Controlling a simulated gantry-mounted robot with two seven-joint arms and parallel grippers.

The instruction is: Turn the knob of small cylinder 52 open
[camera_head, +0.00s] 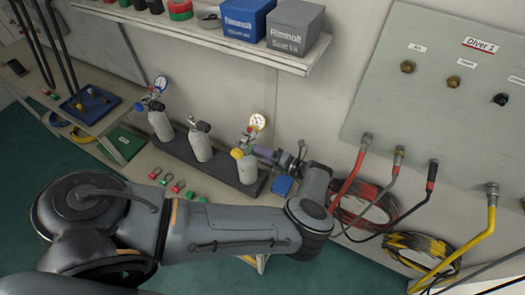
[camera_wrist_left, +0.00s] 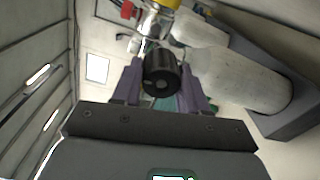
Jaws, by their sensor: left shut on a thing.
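Three small grey cylinders stand in a dark rack (camera_head: 172,150) on the bench. No number is readable on any cylinder. My left gripper (camera_head: 260,152) reaches this cylinder's valve from the right. In the left wrist view its purple fingers are shut on a black ribbed knob (camera_wrist_left: 162,82), one on each side. The pale cylinder body (camera_wrist_left: 245,78) lies to the right there. The knob is hidden in the head view. My right gripper is not in view.
The left cylinder (camera_head: 160,125) has a blue gauge, and the middle one (camera_head: 201,146) has a black knob. A blue block (camera_head: 282,186) sits just right of the rack. Hoses (camera_head: 346,180) hang from the Diver 1 panel (camera_head: 450,110). A shelf (camera_head: 210,35) runs above.

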